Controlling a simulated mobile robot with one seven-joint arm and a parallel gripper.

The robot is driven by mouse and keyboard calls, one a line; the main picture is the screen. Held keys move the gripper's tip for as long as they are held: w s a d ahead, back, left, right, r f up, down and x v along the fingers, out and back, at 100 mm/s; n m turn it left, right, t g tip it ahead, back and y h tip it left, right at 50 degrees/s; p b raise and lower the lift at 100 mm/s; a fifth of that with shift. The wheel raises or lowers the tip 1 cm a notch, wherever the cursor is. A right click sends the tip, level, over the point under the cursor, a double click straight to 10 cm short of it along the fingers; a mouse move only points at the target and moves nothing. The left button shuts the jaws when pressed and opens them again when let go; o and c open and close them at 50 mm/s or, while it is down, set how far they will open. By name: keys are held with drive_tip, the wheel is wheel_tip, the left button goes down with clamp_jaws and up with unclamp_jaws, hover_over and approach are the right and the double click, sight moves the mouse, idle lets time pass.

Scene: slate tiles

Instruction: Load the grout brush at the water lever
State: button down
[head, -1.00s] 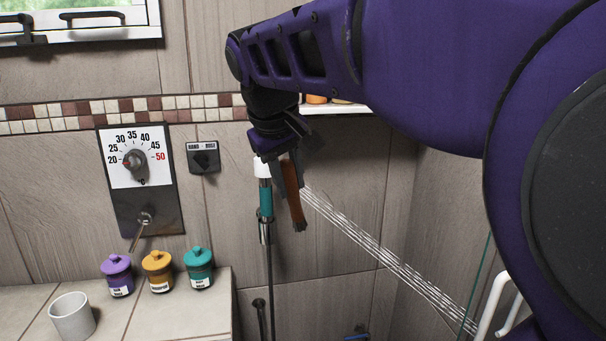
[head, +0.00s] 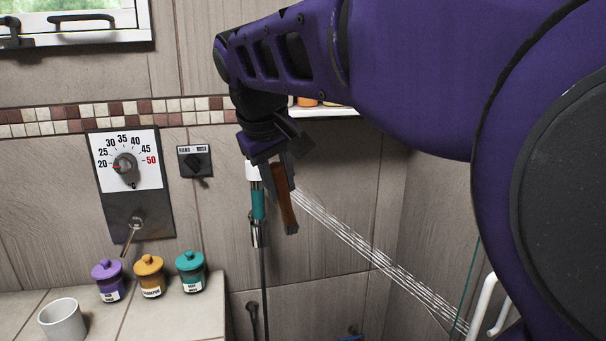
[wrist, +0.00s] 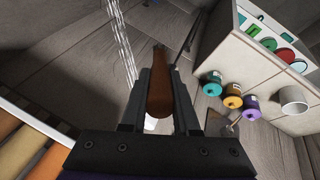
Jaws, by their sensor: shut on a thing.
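The grout brush (head: 286,205) is a brown wooden stick with a dark tip, hanging nearly upright. My gripper (head: 282,168) is shut on its upper part and holds it just right of the teal hand shower. In the wrist view the brush (wrist: 159,95) stands between both fingers and points away. The water lever (head: 131,236) is a thin metal lever on the dark plate below the temperature dial (head: 125,165). It slants down to the left, well left of my gripper. The brush is apart from it.
A hand shower (head: 258,204) hangs on the wall, and water jets (head: 355,240) run to the lower right. A selector knob (head: 195,162) is right of the dial. Lidded jars (head: 150,276) and a white cup (head: 62,321) stand on the tiled ledge below the lever.

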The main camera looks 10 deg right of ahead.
sight(273, 167)
drive_tip(key=s+r, duration=0.1)
drive_tip(key=s+a+r+p, duration=0.1)
drive_tip(key=s+r, duration=0.1)
drive_tip(key=s+a+r+p, duration=0.1)
drive_tip(key=r, duration=0.1)
drive_tip(key=shift+s+r, duration=0.1)
drive_tip(key=shift+s, duration=0.3)
drive_tip(key=shift+w, duration=0.1)
drive_tip(key=shift+w+d+f, duration=0.2)
drive_tip(key=shift+f, duration=0.2)
drive_tip(key=w+f+b, duration=0.1)
drive_tip(key=w+d+f, duration=0.1)
drive_tip(key=w+f+b, duration=0.1)
drive_tip(key=shift+w+d+f+b, duration=0.15)
drive_tip(key=shift+w+d+b, duration=0.15)
drive_tip(key=shift+w, duration=0.05)
drive_tip(key=shift+w+d+p, duration=0.2)
drive_tip(key=shift+w, duration=0.25)
drive_tip(key=shift+w+d+p, duration=0.2)
drive_tip(key=shift+w, duration=0.25)
drive_tip(key=shift+w+d, duration=0.15)
drive_tip(key=shift+w, duration=0.35)
